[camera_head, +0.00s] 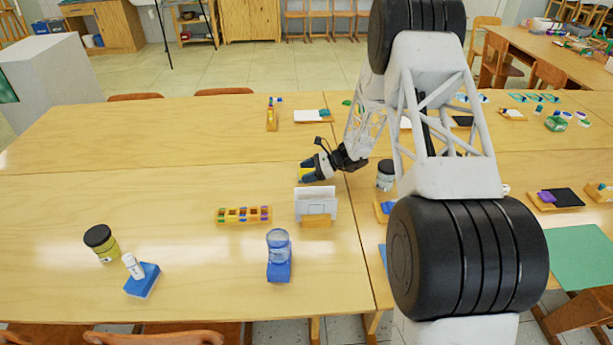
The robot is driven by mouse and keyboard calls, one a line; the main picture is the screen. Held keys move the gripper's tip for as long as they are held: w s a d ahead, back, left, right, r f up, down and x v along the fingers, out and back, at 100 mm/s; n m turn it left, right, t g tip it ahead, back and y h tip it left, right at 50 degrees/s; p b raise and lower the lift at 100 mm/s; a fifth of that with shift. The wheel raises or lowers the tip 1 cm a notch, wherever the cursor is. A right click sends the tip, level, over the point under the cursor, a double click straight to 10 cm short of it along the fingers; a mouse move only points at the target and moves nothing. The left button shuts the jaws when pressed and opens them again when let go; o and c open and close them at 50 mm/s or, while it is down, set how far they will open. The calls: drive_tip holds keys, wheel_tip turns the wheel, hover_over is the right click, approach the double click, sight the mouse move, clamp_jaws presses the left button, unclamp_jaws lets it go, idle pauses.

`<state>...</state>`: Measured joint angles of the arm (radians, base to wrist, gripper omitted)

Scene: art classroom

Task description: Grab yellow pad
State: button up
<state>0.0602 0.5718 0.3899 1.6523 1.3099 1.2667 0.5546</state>
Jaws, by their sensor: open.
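My gripper (313,172) reaches in from the right and points left, low over the middle of the table. It is open. A small yellow patch, which looks like the yellow pad (306,168), shows at the fingertips beside a dark blue part. It is small and partly hidden by the gripper. I cannot tell whether the fingers touch it or stand on both sides of it.
A white card holder on a wooden base (316,205) stands just in front of my gripper. A wooden rack of coloured pieces (244,215), a blue bottle (279,245) and a black-lidded jar (103,243) stand nearer. A dark-lidded jar (386,176) is right. The table's left half is mostly clear.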

sight(306, 170)
drive_tip(key=shift+a, duration=0.1)
idle(0.5)
drive_tip(key=c, duration=0.8)
drive_tip(key=shift+r, duration=4.95)
